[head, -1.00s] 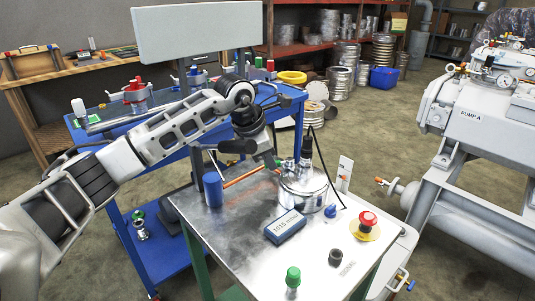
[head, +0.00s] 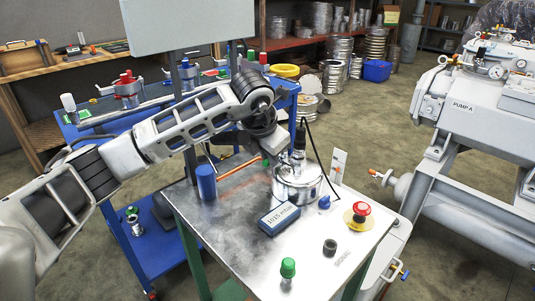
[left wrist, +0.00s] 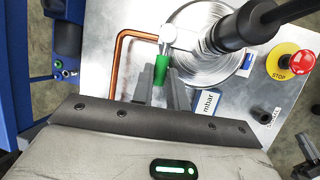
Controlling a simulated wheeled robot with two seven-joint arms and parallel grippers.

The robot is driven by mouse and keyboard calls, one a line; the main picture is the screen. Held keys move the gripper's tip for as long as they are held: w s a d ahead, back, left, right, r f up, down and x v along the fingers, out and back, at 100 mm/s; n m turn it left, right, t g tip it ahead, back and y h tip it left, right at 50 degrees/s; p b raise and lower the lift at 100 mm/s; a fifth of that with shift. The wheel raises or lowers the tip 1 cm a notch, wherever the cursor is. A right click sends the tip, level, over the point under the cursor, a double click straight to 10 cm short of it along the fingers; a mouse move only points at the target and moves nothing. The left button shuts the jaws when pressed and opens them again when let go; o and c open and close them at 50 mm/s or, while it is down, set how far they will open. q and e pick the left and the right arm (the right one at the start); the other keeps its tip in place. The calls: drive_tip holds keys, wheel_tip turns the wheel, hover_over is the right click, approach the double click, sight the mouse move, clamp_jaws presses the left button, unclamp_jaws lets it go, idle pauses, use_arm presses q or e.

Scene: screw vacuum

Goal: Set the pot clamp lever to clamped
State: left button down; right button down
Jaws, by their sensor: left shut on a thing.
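The metal pot (head: 297,190) stands on the steel tabletop, with a black cylindrical gauge head and cable on top. Its round lid (left wrist: 215,45) shows in the left wrist view. The clamp lever has a green handle (left wrist: 160,69) at the left side of the pot. My left gripper (head: 266,160) is beside the pot. In the left wrist view my left gripper (left wrist: 165,80) has its fingers shut on the green handle. The gripper partly hides the lever in the head view.
A blue pressure display (head: 279,218), a red stop button (head: 361,210) and a green knob (head: 288,268) sit on the steel tabletop (head: 240,240). A blue cylinder (head: 206,181) stands at its left. A copper pipe (left wrist: 122,52) runs beside the lever.

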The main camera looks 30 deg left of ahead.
use_arm(q)
drive_tip(key=c, duration=1.4)
unclamp_jaws()
drive_tip(key=v, duration=1.6)
